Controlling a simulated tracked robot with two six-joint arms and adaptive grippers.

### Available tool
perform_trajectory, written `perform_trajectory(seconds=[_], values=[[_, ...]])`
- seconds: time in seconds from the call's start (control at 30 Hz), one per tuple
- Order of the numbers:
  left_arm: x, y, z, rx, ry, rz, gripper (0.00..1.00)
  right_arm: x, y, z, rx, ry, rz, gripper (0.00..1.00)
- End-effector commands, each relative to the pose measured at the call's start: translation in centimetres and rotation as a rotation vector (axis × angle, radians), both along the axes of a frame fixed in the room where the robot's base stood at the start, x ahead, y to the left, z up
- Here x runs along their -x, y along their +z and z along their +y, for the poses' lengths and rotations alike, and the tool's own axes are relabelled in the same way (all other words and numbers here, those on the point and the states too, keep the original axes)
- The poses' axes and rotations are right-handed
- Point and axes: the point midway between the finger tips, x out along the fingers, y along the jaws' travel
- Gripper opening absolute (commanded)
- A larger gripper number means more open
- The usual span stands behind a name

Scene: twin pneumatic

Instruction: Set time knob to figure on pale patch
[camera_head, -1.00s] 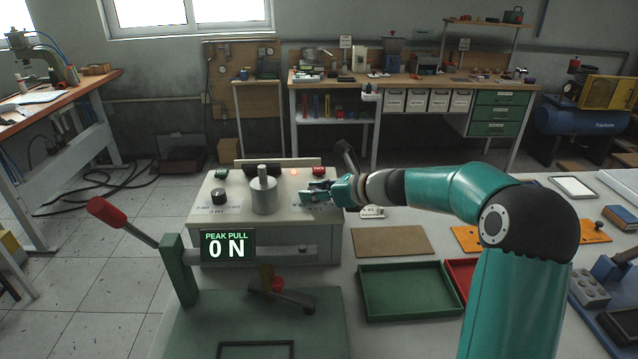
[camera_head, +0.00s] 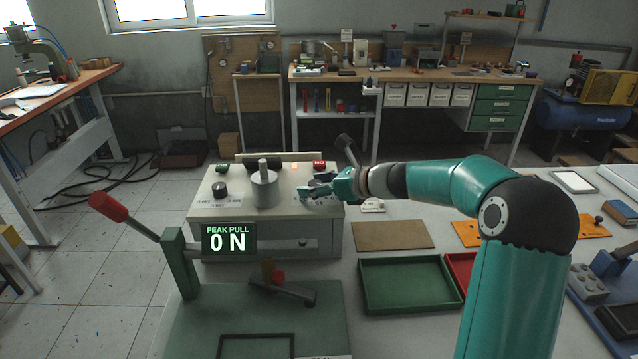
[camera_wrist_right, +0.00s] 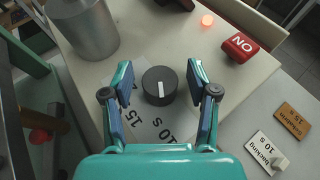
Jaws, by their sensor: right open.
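The black time knob (camera_wrist_right: 160,86) sits on the pale machine box (camera_head: 270,235), its white pointer line standing nearly upright in the right wrist view. Figures 15 and 10 s are printed on the panel below it in that view. My right gripper (camera_wrist_right: 161,80) is open, with one finger on each side of the knob; I cannot tell whether they touch it. In the head view my right gripper (camera_head: 318,188) hides the knob. My left gripper is out of view.
Another black knob (camera_head: 219,190) is at the box's left. A lever press (camera_head: 180,262) stands in front, and a green tray (camera_head: 408,312) lies to the right.

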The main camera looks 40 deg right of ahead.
Motion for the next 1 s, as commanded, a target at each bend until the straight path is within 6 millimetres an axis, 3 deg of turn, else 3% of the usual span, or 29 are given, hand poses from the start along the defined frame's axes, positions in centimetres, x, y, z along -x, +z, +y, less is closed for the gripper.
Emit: perform_trajectory(seconds=[0.17, 0.63, 0.8, 1.0], values=[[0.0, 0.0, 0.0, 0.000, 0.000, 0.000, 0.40, 1.3, 0.6, -0.4, 0.001, -0.002, 0.000, 0.59], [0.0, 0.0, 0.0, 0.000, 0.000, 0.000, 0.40, 9.1, 3.8, -2.5, 0.002, -0.005, 0.000, 0.59], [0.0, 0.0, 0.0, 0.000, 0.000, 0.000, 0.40, 10.5, 4.4, -2.8, 0.000, -0.001, 0.000, 0.59], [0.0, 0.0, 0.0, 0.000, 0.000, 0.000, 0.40, 10.7, 4.5, -2.8, 0.000, 0.000, 0.000, 0.59]])
